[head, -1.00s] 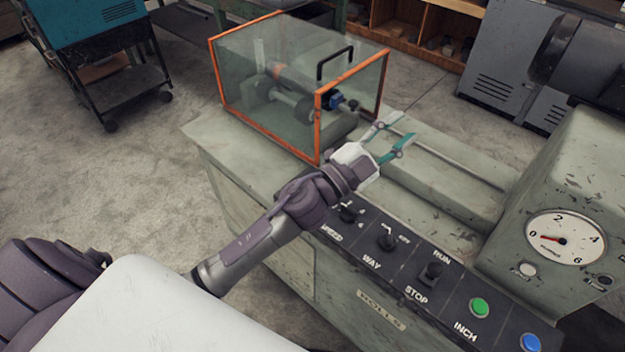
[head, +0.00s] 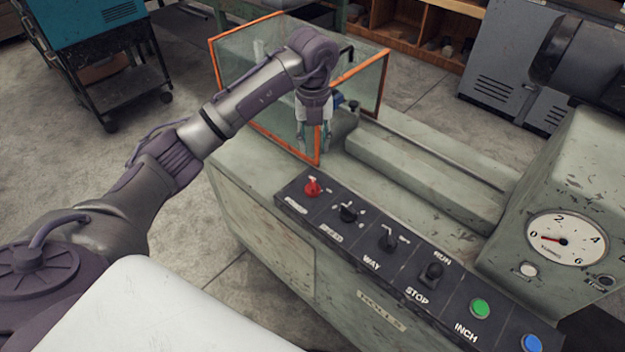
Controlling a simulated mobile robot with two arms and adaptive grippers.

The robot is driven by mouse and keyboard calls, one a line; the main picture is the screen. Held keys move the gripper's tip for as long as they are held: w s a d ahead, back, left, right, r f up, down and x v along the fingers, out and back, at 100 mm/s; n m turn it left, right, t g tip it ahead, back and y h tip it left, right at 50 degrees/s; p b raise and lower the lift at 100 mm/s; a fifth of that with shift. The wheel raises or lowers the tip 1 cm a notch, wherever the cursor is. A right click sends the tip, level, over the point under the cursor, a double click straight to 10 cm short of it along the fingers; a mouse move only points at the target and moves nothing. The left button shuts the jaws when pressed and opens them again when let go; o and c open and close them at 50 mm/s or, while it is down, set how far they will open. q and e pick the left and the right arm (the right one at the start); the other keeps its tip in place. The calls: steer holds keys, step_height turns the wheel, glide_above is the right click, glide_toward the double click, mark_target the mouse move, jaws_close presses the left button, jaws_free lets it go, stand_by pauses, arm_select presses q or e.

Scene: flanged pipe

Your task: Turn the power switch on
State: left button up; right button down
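The control panel (head: 392,241) runs along the machine's front edge. At its left end is a red rotary switch (head: 312,187), which I take for the power switch; the label below it is too blurred to read. My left gripper (head: 314,148) points down in front of the guard box, behind and above the red switch in the picture. Its teal fingers look apart with nothing between them, and it does not touch the switch. My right gripper is not in view.
Black knobs (head: 348,212), a black run/stop switch (head: 431,273), a green button (head: 480,308) and a blue button (head: 532,343) follow along the panel. The orange-framed clear guard box (head: 232,75) stands behind it. A dial gauge (head: 566,239) is at the right.

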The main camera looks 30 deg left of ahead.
mark_target(312, 183)
arm_select(q)
steer(key=f+p, duration=0.1)
steer(key=f, duration=0.6)
steer(key=f+p, duration=0.1)
steer(key=f, duration=0.5)
steer(key=shift+a+f+p, duration=0.2)
steer(key=shift+f+p, duration=0.1)
steer(key=shift+f, duration=0.05)
steer(key=shift+c, duration=0.3)
jaws_close()
